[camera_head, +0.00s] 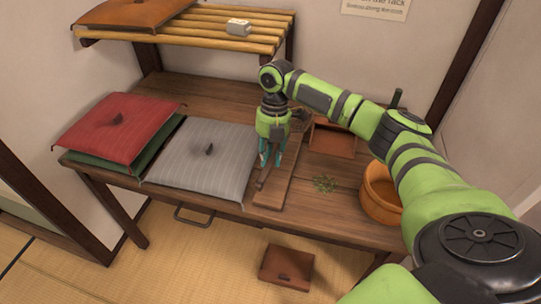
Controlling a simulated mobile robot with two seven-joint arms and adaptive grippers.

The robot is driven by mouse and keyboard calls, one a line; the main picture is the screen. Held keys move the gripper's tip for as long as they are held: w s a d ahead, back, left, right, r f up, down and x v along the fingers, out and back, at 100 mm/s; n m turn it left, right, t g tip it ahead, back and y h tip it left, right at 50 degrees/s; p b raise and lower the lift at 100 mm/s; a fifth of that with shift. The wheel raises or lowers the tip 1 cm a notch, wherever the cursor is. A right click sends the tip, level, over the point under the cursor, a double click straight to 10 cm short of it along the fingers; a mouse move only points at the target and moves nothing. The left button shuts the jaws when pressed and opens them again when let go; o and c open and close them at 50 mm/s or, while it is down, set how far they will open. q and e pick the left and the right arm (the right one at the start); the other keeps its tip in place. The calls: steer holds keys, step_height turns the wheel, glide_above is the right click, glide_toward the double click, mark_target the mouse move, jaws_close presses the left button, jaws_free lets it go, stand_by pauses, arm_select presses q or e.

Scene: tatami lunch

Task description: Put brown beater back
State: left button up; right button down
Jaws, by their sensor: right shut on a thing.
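My right gripper (268,160) points down over the wooden table, just right of the grey cushion. Its teal fingers are shut on a slim brown piece (262,181), which looks like the brown beater. The piece is low over, or touching, a long brown board (276,187); I cannot tell which. The fingers hide much of it. My left gripper is not in view.
A grey cushion (200,153) and a red cushion (113,125) over a green one lie left on the table (225,90). A slatted shelf (195,38) is behind. A brown item (287,266) lies on the floor.

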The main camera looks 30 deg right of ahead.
step_height(320, 180, down, 3)
steer(key=shift+r+b, duration=0.15)
steer(key=shift+b, duration=1.1)
steer(key=shift+f, duration=1.65)
steer(key=c, duration=0.9)
jaws_free()
